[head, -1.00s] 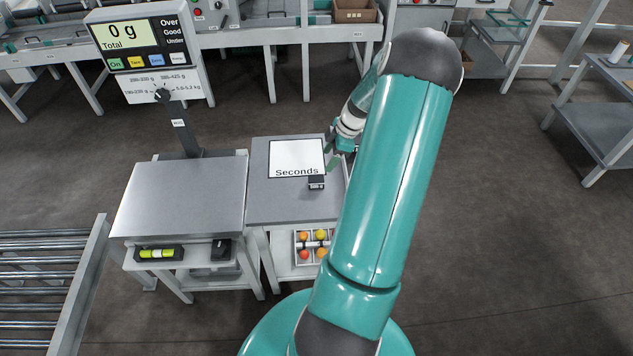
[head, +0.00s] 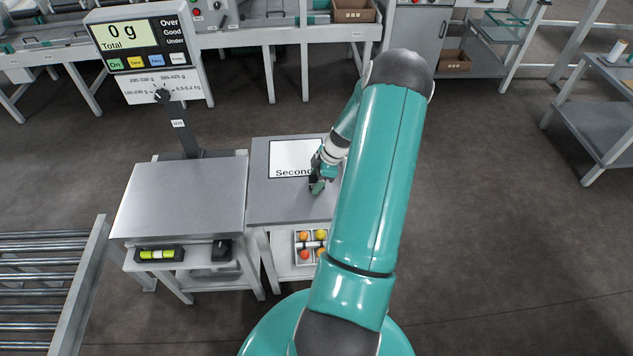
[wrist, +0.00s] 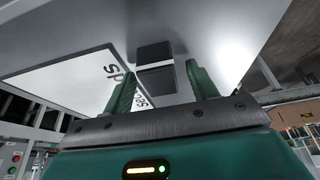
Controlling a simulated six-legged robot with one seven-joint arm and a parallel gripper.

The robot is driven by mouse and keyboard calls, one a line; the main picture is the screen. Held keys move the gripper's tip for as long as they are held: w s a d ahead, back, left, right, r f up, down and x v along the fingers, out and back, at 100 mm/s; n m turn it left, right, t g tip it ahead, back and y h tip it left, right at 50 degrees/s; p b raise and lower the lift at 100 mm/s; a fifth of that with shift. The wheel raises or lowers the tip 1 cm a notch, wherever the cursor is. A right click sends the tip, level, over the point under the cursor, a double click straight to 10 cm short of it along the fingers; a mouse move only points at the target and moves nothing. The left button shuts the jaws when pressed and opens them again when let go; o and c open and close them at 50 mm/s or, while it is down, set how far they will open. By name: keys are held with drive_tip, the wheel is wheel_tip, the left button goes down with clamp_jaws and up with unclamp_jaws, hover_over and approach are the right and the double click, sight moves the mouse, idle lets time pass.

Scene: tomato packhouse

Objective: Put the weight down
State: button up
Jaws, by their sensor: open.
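The weight is a small black block with a pale band, lying between my fingers in the wrist view (wrist: 156,68). It stands on the grey table (head: 265,205), at the edge of the white sheet marked "Seconds" (head: 290,157). In the head view my gripper (head: 316,187) mostly hides it. In the wrist view my gripper (wrist: 163,86) is open, with one green finger on each side of the weight. I cannot tell whether either finger touches it.
A scale with a bare metal plate (head: 180,198) stands left of the table, and its display (head: 125,35) reads 0 g. A roller conveyor (head: 40,275) is at the lower left. The floor on the right is clear.

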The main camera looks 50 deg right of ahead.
clamp_jaws()
drive_tip(key=shift+r, duration=0.1)
